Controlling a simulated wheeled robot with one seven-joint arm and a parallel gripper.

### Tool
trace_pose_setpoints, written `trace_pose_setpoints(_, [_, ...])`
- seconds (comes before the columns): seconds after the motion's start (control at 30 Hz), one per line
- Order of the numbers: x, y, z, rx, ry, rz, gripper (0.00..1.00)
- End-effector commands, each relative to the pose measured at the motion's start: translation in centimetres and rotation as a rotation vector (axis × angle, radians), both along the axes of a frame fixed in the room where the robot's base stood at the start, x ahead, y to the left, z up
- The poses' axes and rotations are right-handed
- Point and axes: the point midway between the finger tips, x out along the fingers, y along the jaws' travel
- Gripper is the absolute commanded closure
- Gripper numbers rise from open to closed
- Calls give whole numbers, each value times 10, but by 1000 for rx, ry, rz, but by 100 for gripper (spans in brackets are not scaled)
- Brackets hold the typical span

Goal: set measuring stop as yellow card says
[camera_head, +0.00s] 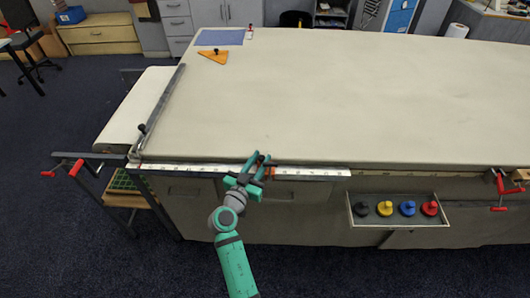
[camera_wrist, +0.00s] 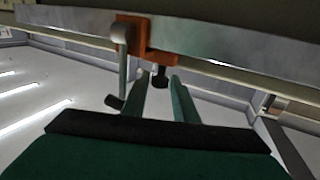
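The measuring stop (camera_wrist: 146,36) is an orange-brown block clamped around the grey metal rail in the wrist view, with a grey rod on its left and a dark knob (camera_wrist: 160,79) below it. In the head view only a small orange part of the stop (camera_head: 272,171) shows beside my gripper (camera_head: 262,161), at the white scale (camera_head: 312,173) on the table's front edge. My gripper's two green fingers (camera_wrist: 160,100) stand apart, with the knob seen between their tips; contact cannot be told. I cannot make out a yellow card or read the scale.
The cloth table (camera_head: 340,95) is mostly bare. An orange triangle (camera_head: 214,57) and a blue sheet (camera_head: 220,37) lie far left. A long metal bar (camera_head: 160,108) lies along the left end. A tray (camera_head: 396,221) with several coloured knobbed pieces is at front right, near a red clamp (camera_head: 502,188).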

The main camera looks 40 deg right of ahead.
Motion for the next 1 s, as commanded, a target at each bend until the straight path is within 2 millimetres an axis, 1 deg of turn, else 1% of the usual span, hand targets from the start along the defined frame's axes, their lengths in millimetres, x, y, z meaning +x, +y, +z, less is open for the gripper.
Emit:
trace_pose_setpoints(0.03, [-4,11,-1,2,1,3,74])
trace_pose_setpoints(0.2, [-17,35,0,1,0,2,74])
trace_pose_setpoints(0.4, [-25,49,0,0,-1,0,74])
trace_pose_setpoints(0.8, [-25,53,0,0,0,3,74])
trace_pose_setpoints(1.0, [-26,51,-1,1,0,1,74])
